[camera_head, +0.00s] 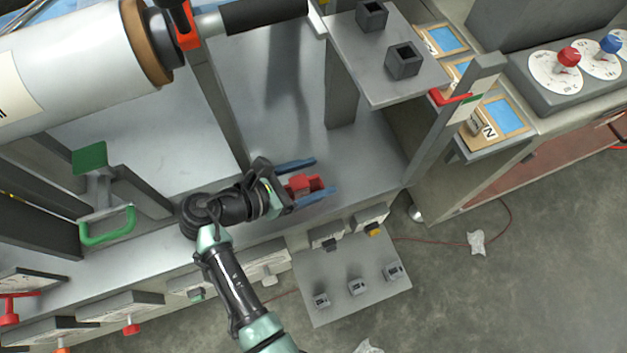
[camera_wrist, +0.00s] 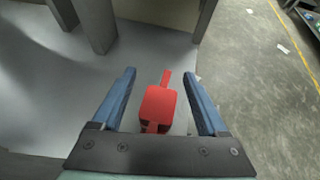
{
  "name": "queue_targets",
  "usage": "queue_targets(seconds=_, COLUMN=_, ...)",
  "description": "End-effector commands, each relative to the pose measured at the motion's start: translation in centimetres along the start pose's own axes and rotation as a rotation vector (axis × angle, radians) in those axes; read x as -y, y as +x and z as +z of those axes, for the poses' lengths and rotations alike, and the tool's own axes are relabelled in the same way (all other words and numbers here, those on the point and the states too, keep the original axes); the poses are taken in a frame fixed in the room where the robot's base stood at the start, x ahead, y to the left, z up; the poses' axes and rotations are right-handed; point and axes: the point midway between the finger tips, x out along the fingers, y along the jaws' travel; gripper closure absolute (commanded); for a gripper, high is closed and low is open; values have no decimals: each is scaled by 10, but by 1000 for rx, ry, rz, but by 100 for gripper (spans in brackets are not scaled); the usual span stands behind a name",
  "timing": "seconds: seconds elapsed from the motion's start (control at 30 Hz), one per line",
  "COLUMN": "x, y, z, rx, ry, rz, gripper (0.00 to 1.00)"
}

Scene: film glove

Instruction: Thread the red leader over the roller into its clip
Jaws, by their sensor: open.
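My gripper (camera_head: 325,176) is open low over the grey machine bed, its two blue fingers pointing right. A red block with a narrow tab (camera_head: 303,184), possibly the end of the red leader, sits between the fingers. The wrist view shows this red block (camera_wrist: 158,105) between the open fingers, with a gap on each side and its tab pointing away. A dark roller (camera_head: 265,14) is at the top of the head view. A red bracket (camera_head: 187,38) is near its left end. A red hook (camera_head: 450,98) is on the slanted post at right. I cannot tell which part is the clip.
A large white roll (camera_head: 70,65) fills the upper left. A green handle (camera_head: 107,228) stands left of my arm. A grey shelf (camera_head: 375,75) with two dark square holders overhangs the bed. The slanted grey post (camera_head: 437,140) stands right of the gripper.

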Motion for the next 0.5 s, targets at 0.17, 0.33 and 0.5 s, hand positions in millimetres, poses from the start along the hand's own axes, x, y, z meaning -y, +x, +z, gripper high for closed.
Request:
queue_targets(seconds=0.17, x=0, y=-1, z=1, rx=0, ry=-1, rz=1, gripper=24)
queue_targets(seconds=0.33, x=0, y=-1, z=1, rx=0, ry=0, rz=1, gripper=54)
queue_targets(seconds=0.5, x=0, y=-1, z=1, rx=0, ry=0, rz=1, gripper=85)
